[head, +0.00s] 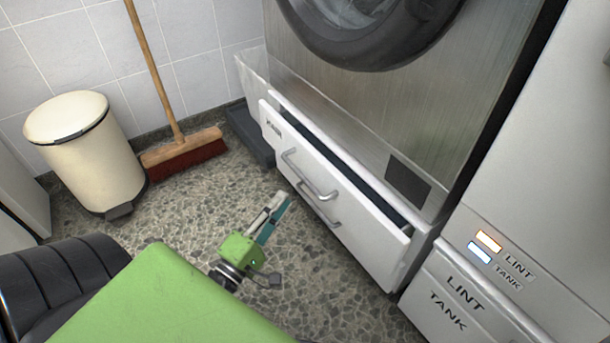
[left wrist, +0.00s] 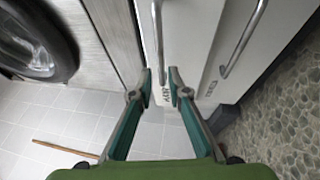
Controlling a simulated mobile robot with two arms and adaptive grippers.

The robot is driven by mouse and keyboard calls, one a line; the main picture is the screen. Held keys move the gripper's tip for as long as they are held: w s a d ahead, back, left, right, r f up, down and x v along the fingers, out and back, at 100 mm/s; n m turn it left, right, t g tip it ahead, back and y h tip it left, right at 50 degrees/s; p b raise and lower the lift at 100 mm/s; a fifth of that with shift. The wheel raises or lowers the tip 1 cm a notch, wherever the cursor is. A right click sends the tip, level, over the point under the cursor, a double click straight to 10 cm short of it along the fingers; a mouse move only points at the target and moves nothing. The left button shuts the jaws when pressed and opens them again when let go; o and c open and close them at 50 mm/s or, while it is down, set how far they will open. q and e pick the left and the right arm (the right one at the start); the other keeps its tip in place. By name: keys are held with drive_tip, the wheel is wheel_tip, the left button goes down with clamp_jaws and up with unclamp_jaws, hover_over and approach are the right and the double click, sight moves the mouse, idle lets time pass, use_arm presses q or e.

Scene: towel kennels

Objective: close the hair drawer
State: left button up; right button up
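The hair drawer (head: 345,205) is a white drawer under the steel machine, pulled out with a dark gap along its top. Its label shows at the front's left end. A curved metal handle (head: 308,177) is on its front; a second handle (head: 318,212) sits just below. In the left wrist view the white drawer front (left wrist: 185,45) and a handle (left wrist: 158,35) show beyond the fingers. My left gripper (head: 284,199) is in front of the drawer at its left part, low over the floor. Its teal fingers (left wrist: 161,82) are apart with nothing between them. My right gripper is not in view.
A steel machine (head: 440,110) with a round door stands above the drawer. A cabinet labelled lint tank (head: 480,300) is at right. A cream bin (head: 90,160) and a broom (head: 185,150) stand against the tiled wall. The speckled floor (head: 330,290) before the drawer is clear.

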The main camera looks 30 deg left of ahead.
sight(302, 174)
use_arm(q)
drive_tip(key=w, duration=0.3)
drive_tip(key=w+r, duration=0.1)
drive_tip(key=w, duration=0.2)
drive_tip(key=w+b, duration=0.1)
drive_tip(key=w, duration=0.2)
drive_tip(key=shift+w+r, duration=0.25)
drive_tip(key=shift+r, duration=0.05)
drive_tip(key=shift+c, duration=0.4)
clamp_jaws()
